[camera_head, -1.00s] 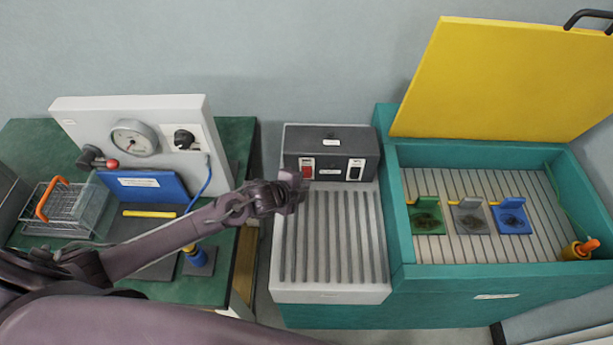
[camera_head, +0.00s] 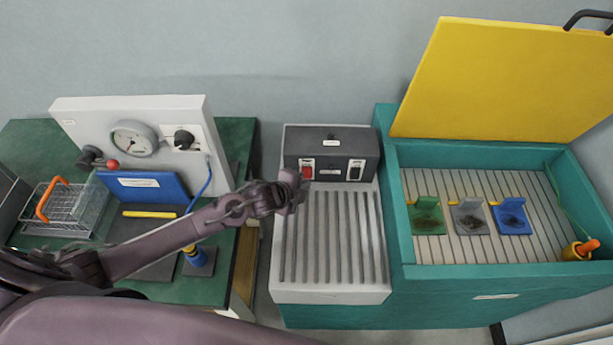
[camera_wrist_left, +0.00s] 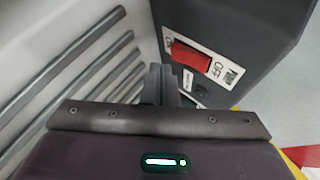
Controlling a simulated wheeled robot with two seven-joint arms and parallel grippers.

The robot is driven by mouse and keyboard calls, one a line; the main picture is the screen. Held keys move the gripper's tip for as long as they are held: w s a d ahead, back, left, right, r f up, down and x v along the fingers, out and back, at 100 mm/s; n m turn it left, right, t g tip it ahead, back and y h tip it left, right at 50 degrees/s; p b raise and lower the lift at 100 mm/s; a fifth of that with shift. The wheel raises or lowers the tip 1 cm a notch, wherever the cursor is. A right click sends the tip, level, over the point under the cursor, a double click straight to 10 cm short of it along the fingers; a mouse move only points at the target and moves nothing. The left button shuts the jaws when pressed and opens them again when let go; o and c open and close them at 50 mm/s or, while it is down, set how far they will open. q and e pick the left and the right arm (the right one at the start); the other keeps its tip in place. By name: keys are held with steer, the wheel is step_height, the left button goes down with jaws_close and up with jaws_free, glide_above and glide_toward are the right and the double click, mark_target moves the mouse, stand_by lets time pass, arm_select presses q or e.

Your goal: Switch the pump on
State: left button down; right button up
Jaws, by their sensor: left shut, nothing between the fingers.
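A dark switch box (camera_head: 331,148) stands at the back of the grey ribbed unit. On its front are a red rocker switch (camera_head: 307,172) at the left and a black switch (camera_head: 355,170) at the right, each on a white plate. In the left wrist view the red rocker (camera_wrist_left: 191,56) shows close up, with "OFF" printed beside it; the far end's marking is partly cut off. My left gripper (camera_head: 301,190) is shut and empty, just in front of the box near the red rocker. Its fingertips (camera_wrist_left: 160,72) show beside the rocker; contact cannot be told. My right gripper is not in view.
The ribbed top (camera_head: 333,245) is clear. At right is a teal tank (camera_head: 400,225) with a raised yellow lid (camera_head: 500,80) and several coloured holders inside. At left, a green table (camera_head: 205,290) carries a gauge panel (camera_head: 90,110) and a wire basket (camera_head: 68,208).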

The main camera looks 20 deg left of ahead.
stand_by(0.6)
arm_select(q)
steer(key=shift+w, duration=0.15)
steer(key=shift+w+a, duration=0.1)
steer(key=shift+w, duration=0.2)
steer(key=shift+w+a+b, duration=0.1)
steer(key=shift+w+b, duration=0.2)
stand_by(0.6)
steer(key=shift+s, duration=0.15)
steer(key=shift+s+d+p, duration=0.2)
steer(key=shift+s+p, duration=0.25)
steer(key=shift+s, duration=0.2)
